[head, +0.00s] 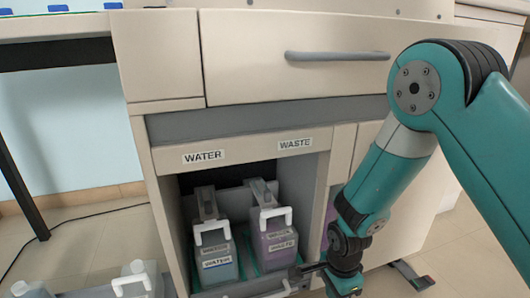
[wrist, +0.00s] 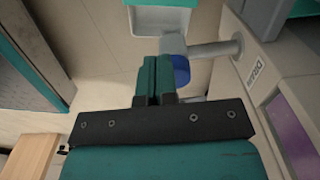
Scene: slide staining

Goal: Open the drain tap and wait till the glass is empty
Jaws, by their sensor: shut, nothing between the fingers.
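In the wrist view, a grey pipe (wrist: 215,49) comes out of a light panel marked with a "Drain" label (wrist: 257,70). A blue tap handle (wrist: 181,70) sits under its end. My gripper (wrist: 153,62) is shut and empty, with its teal fingers just left of the blue handle; I cannot tell whether they touch it. In the head view my gripper (head: 302,270) is low in front of the cabinet, right of the waste can. A purple window (wrist: 298,135) shows on the panel at the right. I cannot make out the glass or its level.
A water can (head: 214,255) and a waste can (head: 276,235) with white handles stand in the open cabinet bay. A drawer with a grey handle (head: 337,56) is above. Another white-handled can (head: 136,275) stands at the lower left. The floor left of the cabinet is mostly clear.

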